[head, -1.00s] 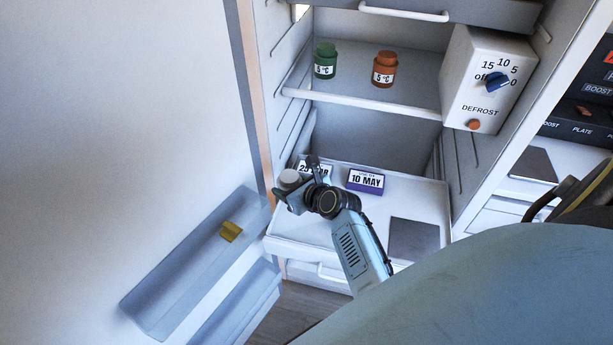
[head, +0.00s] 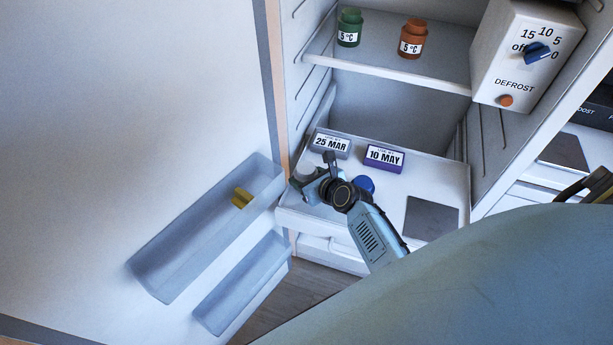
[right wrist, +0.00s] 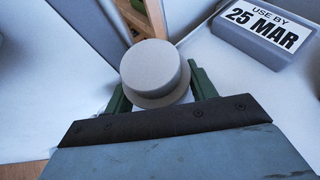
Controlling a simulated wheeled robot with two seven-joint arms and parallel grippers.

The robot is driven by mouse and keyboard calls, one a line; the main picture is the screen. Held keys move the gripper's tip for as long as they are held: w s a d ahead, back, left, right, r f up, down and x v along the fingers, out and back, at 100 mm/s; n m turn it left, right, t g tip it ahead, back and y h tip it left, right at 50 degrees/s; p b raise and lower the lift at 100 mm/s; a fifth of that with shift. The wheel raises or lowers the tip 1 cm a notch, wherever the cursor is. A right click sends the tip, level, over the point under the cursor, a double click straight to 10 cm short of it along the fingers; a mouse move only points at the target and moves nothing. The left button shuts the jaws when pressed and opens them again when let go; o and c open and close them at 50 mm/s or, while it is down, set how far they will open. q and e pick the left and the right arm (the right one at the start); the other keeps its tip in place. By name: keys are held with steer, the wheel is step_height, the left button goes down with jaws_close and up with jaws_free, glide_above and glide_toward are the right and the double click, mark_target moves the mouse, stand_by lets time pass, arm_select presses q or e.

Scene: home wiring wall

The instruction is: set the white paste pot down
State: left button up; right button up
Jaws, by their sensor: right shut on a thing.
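The white paste pot (right wrist: 155,70) shows in the right wrist view as a round pot with a pale grey lid, seen from above. My right gripper (right wrist: 160,92) is shut on it, with one green finger on each side. In the head view my right gripper (head: 313,184) is at the front left of the fridge's lower white shelf (head: 327,222), in front of the grey 25 MAR block (head: 331,144). There the pot's grey lid (head: 304,170) shows only in part. Whether the pot's base touches the shelf is hidden. My left gripper is not in view.
A purple 10 MAY block (head: 384,158) and a blue round thing (head: 365,184), partly behind my arm, are on the shelf. A grey square (head: 430,218) lies at its right. The open door's bin (head: 190,245) is close on the left. Green (head: 349,28) and orange (head: 412,40) jars stand above.

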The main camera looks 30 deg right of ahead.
steer(key=o, duration=1.3)
steer(key=shift+s+r, duration=0.2)
steer(key=shift+r, duration=0.05)
steer(key=p+v, duration=0.3)
steer(key=v, duration=0.8)
steer(key=shift+s+d+r, duration=0.1)
steer(key=shift+s, duration=0.1)
